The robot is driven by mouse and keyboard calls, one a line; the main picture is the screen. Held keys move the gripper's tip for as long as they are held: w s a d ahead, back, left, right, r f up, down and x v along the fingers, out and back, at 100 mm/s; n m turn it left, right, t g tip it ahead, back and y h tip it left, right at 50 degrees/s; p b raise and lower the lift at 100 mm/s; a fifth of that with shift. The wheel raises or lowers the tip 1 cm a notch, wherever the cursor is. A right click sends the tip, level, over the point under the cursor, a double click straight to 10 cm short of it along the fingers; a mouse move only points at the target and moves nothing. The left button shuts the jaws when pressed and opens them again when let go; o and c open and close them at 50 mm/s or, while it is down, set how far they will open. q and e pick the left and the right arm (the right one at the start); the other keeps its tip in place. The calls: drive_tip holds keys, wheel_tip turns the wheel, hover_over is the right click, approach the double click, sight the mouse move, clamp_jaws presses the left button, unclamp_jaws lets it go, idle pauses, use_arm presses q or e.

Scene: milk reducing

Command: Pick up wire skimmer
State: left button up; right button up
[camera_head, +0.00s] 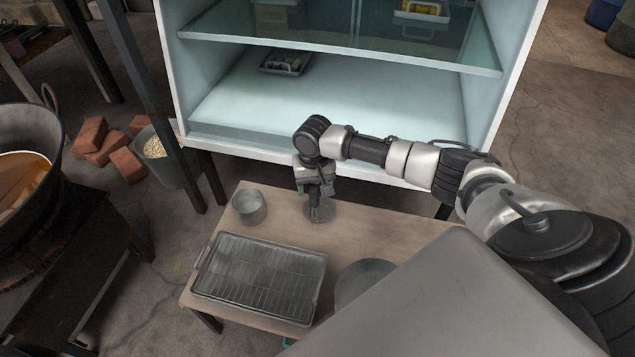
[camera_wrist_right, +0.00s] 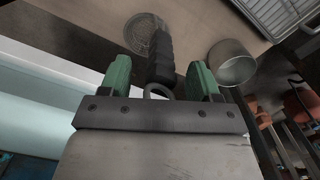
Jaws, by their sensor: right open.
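The wire skimmer has a round mesh head, which shows in the head view (camera_head: 321,213) on the low wooden table below my right gripper. In the right wrist view its mesh head (camera_wrist_right: 147,37) is farther off, and its dark ribbed handle with an end ring runs back between my fingers. My right gripper (camera_head: 313,188) points down at the skimmer. Its green fingers stand apart on either side of the handle in the wrist view (camera_wrist_right: 160,80), with a visible gap at each side. In the head view the gripper hides most of the handle. My left gripper is not in view.
The low table (camera_head: 400,235) also holds a metal pot (camera_head: 249,206), a rack tray (camera_head: 262,276) and a round metal lid or pan (camera_head: 365,283). A glass-shelved cabinet (camera_head: 330,100) stands just behind. A large wok (camera_head: 20,155) is at left.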

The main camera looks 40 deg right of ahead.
drive_tip(key=shift+c, duration=0.4)
drive_tip(key=c, duration=0.9)
drive_tip(key=shift+c, duration=0.3)
drive_tip(key=shift+r, duration=0.1)
